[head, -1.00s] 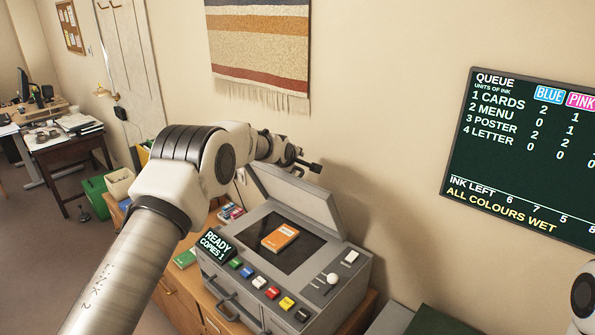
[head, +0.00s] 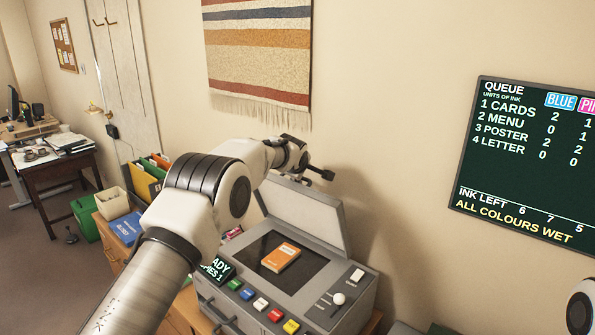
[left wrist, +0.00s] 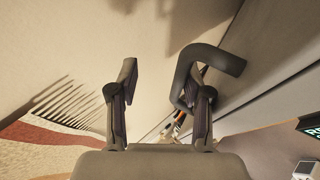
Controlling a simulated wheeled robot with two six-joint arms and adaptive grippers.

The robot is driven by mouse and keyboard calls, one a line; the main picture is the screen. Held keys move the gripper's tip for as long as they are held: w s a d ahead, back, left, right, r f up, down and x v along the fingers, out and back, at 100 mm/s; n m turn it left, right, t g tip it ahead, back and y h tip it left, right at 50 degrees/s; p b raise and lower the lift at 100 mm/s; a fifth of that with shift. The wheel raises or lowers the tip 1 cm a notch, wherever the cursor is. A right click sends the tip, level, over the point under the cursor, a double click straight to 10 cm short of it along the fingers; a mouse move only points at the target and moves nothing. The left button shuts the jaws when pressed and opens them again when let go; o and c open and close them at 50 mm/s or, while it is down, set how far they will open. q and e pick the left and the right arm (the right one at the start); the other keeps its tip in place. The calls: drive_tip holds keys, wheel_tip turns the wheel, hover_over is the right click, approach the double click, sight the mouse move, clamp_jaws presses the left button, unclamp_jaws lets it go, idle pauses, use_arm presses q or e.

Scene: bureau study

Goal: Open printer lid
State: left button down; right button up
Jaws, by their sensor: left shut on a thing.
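The grey printer (head: 330,318) stands on a wooden cabinet in the head view. Its lid (head: 305,215) is raised at the back and leans towards the wall, leaving the dark glass (head: 308,268) uncovered. An orange book (head: 281,257) lies on the glass. My left gripper (head: 312,172) is at the lid's upper edge, partly hidden by its own wrist. In the left wrist view the dark bent lid handle (left wrist: 222,58) lies against the right finger of my left gripper (left wrist: 160,95), which is shut on it. My right gripper is out of view.
Coloured buttons (head: 261,303) and a display (head: 218,268) line the printer's front. A wall hanging (head: 258,60) and a queue board (head: 530,160) are on the wall behind. Folders (head: 148,180) and a blue book (head: 127,228) crowd the cabinet at left.

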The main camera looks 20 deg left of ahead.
use_arm(q)
drive_tip(key=shift+d+f, duration=0.3)
idle(0.6)
